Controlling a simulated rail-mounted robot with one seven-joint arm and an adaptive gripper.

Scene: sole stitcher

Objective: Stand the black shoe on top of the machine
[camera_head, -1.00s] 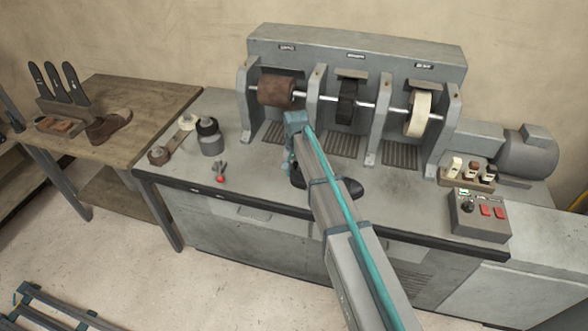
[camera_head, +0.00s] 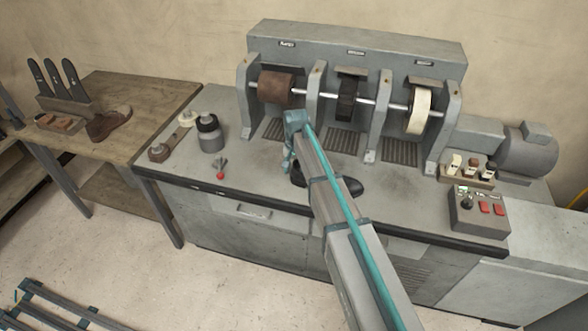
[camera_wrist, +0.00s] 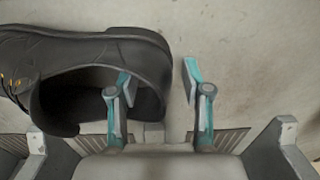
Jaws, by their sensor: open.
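The black shoe (camera_head: 352,187) lies on the bench in front of the machine (camera_head: 355,47), partly hidden behind my arm in the head view. In the wrist view the shoe (camera_wrist: 100,50) fills the left side, with its opening towards me and its heel end towards the middle. My gripper (camera_wrist: 158,80) is open at the heel end. Its left finger overlaps the shoe's opening and its right finger is outside, with the heel wall between them. I cannot tell whether either finger touches the shoe. The top of the machine is a bare grey ledge above its wheels.
A grey bottle (camera_head: 210,134) and a small red-tipped tool (camera_head: 220,170) are on the bench left of my arm. A control box (camera_head: 478,212) and a tray of small bottles (camera_head: 466,172) stand at the right.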

